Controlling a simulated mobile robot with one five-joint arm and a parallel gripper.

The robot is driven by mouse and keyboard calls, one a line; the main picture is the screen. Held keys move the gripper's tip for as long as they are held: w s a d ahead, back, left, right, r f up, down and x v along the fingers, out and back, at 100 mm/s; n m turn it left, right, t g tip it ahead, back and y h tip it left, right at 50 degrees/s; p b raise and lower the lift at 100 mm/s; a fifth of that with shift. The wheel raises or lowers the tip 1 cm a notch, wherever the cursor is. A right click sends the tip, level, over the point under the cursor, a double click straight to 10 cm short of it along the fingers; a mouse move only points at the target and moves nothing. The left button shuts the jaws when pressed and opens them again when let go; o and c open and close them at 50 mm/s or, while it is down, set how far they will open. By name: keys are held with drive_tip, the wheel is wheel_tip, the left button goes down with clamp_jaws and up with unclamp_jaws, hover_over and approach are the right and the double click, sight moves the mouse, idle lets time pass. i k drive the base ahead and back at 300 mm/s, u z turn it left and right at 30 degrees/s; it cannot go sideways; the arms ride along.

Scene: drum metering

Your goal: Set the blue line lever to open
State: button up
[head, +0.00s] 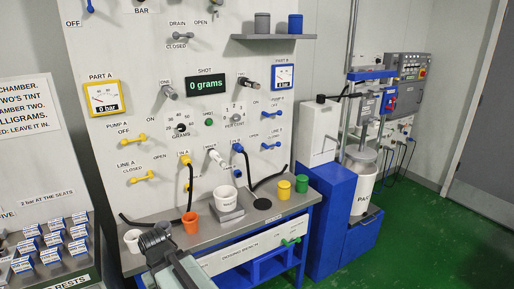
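The blue line lever (271,146) is small, on the upright panel under the Line B label, right of the dispensing nozzles. It lies roughly level, its handle seeming to reach right, towards the label that seems to read closed; the open label is on its left. A similar blue lever (274,116) sits above it at Pump B. My gripper (155,238) is dark grey, low in the view over the left part of the bench, well apart from the lever. I cannot see whether its fingers are open.
The bench (215,238) holds a white cup (132,240), an orange cup (190,222), a white tub (226,198) on a scale, a yellow cup (284,189) and a green cup (302,183). Black hoses hang before the panel. A blue cabinet (325,205) stands right.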

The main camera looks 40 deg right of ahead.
sight(278, 143)
drive_tip(key=u, duration=1.95)
drive_tip(key=k, duration=1.8)
drive_tip(key=z, duration=1.6)
drive_tip(key=i, duration=1.05)
drive_tip(key=u, duration=0.05)
